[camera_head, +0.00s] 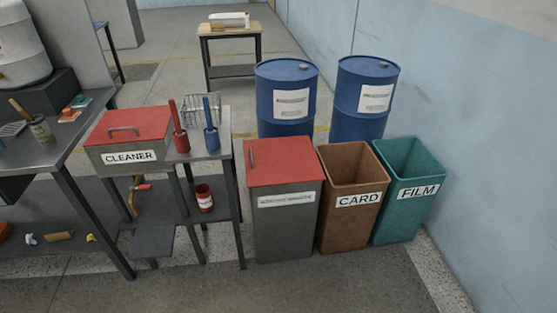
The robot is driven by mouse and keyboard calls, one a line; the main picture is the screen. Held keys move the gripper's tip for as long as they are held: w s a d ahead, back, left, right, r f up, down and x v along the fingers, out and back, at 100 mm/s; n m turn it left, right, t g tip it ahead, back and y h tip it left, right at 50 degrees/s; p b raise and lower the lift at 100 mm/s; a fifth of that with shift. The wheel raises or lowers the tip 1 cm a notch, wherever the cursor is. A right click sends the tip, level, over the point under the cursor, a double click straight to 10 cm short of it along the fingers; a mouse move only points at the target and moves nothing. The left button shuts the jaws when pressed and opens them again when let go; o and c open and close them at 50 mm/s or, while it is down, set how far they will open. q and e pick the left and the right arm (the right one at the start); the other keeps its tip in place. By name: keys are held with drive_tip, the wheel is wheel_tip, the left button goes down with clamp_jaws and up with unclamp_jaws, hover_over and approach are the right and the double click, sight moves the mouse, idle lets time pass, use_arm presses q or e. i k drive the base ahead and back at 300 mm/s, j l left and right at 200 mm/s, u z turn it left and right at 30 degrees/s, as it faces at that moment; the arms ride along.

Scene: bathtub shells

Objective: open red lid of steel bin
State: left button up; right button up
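The steel bin (284,226) stands on the floor in the middle of the head view, grey with a white label on its front. Its red lid (283,161) lies flat and closed on top. Neither of my grippers is in the head view.
A box labelled CLEANER (130,157), also with a red lid, sits on the left. A stand (220,148) with red and blue tools is close left of the bin. CARD (350,222) and FILM (408,210) bins stand open on the right. Blue drums (286,78) are behind. The front floor is clear.

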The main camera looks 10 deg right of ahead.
sight(276, 161)
drive_tip(key=i+l+u, duration=0.15)
drive_tip(key=i+l, duration=0.3)
drive_tip(key=i+l+u, duration=0.1)
drive_tip(key=i+l, duration=0.3)
drive_tip(key=l, duration=0.25)
